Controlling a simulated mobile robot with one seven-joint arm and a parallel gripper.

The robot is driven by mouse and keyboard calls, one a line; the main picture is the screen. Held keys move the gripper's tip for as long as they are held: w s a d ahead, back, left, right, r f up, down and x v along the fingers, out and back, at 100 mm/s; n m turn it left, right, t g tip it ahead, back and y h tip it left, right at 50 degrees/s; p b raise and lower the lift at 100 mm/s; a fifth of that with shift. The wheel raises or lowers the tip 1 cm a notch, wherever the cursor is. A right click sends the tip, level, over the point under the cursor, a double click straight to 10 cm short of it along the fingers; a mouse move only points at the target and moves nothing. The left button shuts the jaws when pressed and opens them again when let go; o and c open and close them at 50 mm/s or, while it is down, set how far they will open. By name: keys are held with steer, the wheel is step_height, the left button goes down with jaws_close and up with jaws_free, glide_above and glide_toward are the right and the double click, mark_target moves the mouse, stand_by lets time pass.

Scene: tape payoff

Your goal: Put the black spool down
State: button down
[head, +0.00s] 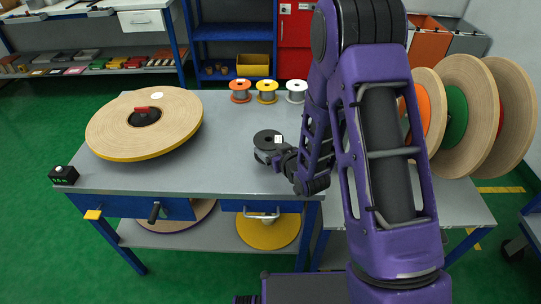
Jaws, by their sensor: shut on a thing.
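The black spool (268,138) is a small dark cylinder, upright near the middle of the grey table. My gripper (279,153) is at its right side and shut on it. The gripper's fingers are small and partly hidden by my own wrist. I cannot tell from this one view whether the spool's base touches the table top (224,158).
A large wooden reel (175,118) with a black hub lies at the table's left. Orange (240,90), yellow (267,91) and white (296,90) spools stand along the back edge. Big upright reels (466,105) fill the right. The table in front of the black spool is clear.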

steer(key=shift+f, duration=1.45)
steer(key=shift+f+b, duration=0.2)
steer(key=shift+b, duration=0.15)
jaws_free()
steer(key=shift+r+p, duration=0.25)
steer(key=shift+p, duration=0.1)
steer(key=p+v, duration=0.1)
steer(key=v, duration=0.9)
steer(key=shift+r, duration=0.2)
steer(key=shift+p+v, duration=0.8)
steer(key=shift+v, duration=0.05)
